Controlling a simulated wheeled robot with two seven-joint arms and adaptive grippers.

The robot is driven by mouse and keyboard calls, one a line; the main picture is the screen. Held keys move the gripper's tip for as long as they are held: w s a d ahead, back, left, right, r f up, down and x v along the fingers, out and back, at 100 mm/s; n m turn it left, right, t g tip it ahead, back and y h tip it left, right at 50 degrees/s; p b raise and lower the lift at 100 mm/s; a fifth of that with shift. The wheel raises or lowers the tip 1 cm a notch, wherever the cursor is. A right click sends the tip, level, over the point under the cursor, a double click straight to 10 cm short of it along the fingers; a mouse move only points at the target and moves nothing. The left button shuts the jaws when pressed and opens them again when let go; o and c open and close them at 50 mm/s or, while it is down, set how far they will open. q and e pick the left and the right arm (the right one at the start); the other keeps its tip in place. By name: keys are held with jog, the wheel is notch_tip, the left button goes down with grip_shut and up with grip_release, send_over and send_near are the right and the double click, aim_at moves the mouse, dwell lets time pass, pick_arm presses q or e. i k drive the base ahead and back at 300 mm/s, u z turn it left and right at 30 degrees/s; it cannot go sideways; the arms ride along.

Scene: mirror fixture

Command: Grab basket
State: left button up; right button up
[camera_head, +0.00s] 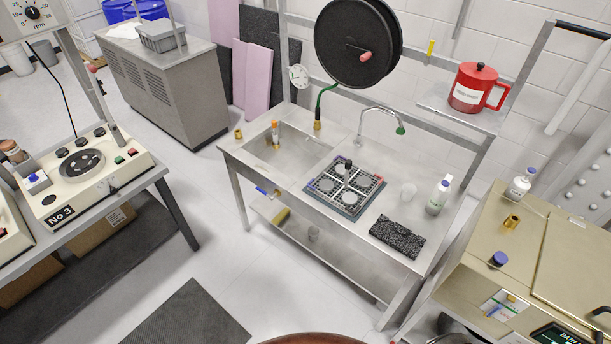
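A square, dark wire-like basket or rack (324,188) lies on the steel sink counter (292,184), right of the basin. Several round grey pieces and a small upright dark-topped item show in it. A second basket-like thing, a grey open bin (161,37), stands on the steel cabinet at the back left. I cannot tell which of the two is the basket named. Neither of my grippers is in view, and nothing touches either basket.
A thin faucet (379,109) arches behind the rack. A gold-coloured bath unit (520,250) stands at right. The floor in front-left is open, with a dark mat (190,318).

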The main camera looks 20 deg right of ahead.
aim_at(349, 163)
jog(key=u, duration=0.25)
jog(key=i, duration=0.65)
jog(key=z, duration=0.55)
jog(key=i, duration=0.75)
jog(key=z, duration=0.8)
